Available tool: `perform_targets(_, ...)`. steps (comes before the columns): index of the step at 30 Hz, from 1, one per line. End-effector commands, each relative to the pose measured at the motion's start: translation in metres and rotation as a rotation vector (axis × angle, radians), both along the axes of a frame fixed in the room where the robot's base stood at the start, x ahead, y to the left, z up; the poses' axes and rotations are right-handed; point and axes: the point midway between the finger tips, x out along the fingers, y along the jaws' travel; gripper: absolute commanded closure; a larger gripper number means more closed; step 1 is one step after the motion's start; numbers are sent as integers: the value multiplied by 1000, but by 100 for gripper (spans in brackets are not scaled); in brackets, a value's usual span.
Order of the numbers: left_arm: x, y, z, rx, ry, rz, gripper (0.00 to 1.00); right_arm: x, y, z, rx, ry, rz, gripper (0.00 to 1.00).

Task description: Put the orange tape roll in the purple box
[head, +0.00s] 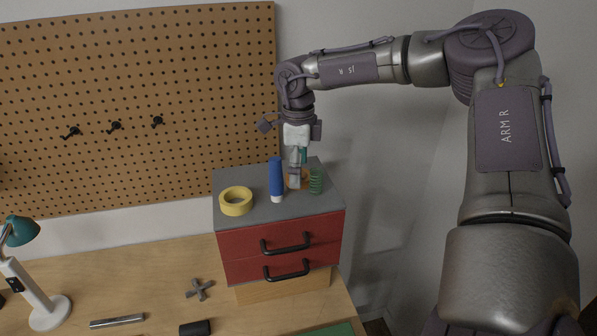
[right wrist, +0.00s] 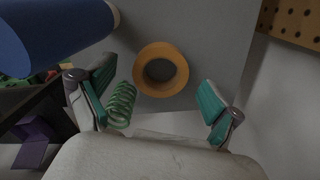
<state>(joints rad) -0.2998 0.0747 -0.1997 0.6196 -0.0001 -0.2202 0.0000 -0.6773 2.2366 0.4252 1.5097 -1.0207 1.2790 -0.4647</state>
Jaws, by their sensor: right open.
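The orange tape roll (right wrist: 160,69) lies flat on the grey top of the red drawer unit, between and beyond my open right fingers in the right wrist view. In the head view the orange tape roll (head: 305,180) is mostly hidden behind my right gripper (head: 297,172). That gripper points down over the unit's top, open and empty. A purple box-like thing (right wrist: 36,143) shows at the lower left of the right wrist view, partly cut off; I cannot make out its inside. My left gripper is not in view.
A blue tube (head: 276,180) stands left of the gripper, and a green spring (head: 316,181) stands close on its right. A yellow tape roll (head: 236,201) lies at the left of the drawer unit's top (head: 262,213). A pegboard (head: 140,100) is behind.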

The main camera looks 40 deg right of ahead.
Motion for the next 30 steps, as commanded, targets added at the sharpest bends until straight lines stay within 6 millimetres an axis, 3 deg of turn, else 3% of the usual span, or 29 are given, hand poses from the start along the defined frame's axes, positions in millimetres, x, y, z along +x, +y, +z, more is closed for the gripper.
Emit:
perform_targets(8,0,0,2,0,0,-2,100,0,0,-5,-1,-1,1,8)
perform_targets(18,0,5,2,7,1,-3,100,0,0,-5,-1,-1,1,62)
perform_targets(21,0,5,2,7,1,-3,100,0,0,-5,-1,-1,1,71)
perform_targets(30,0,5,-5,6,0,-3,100,1,0,2,-1,-3,0,71)
